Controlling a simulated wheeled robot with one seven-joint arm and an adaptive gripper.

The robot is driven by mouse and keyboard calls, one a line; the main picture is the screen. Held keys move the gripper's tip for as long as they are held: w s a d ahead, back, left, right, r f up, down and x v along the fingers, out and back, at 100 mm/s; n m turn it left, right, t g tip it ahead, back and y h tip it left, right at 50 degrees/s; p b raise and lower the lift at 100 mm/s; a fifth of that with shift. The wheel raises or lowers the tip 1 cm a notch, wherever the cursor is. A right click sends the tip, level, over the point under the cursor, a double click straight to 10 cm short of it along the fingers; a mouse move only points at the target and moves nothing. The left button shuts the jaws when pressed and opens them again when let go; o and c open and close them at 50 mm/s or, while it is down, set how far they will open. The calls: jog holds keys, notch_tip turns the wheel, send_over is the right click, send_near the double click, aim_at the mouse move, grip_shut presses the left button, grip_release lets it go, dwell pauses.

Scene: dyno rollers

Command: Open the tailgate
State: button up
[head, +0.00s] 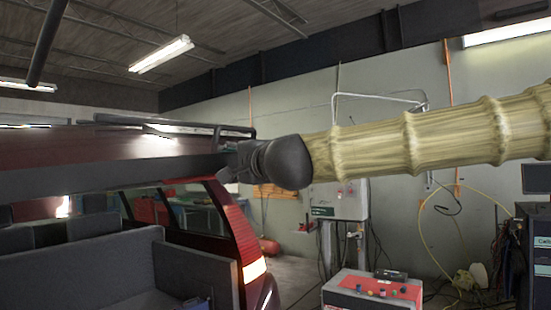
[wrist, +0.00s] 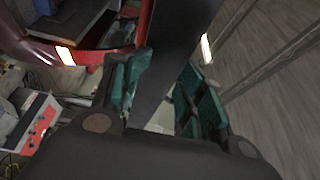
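The dark red tailgate (head: 85,150) is raised and spans the upper left of the head view, roughly level above the open rear of the red car (head: 232,222). My gripper (head: 230,168) is at the tailgate's right end; its fingers are small and partly hidden there. In the wrist view my gripper (wrist: 158,92) has its two teal-padded fingers spread apart, with a dark panel of the tailgate (wrist: 178,55) running between them. A light gap shows between the panel and the right finger. The left finger is close to the panel; contact is unclear.
The grey cargo space (head: 100,265) is exposed below the tailgate. A red and grey machine (head: 372,290) stands on the floor at right of the car. A dark cabinet (head: 535,255) is at the far right. Ceiling lamps (head: 160,54) hang overhead.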

jog(key=shift+s+a+f, duration=0.1)
jog(key=shift+s, duration=0.2)
jog(key=shift+s+d, duration=0.15)
jog(key=shift+d, duration=0.05)
jog(key=shift+s+d+f, duration=0.1)
jog(key=shift+s+d, duration=0.4)
jog(key=shift+d, duration=0.4)
jog(key=v, duration=0.4)
jog(key=shift+s+f, duration=0.25)
jog(key=shift+a, duration=0.1)
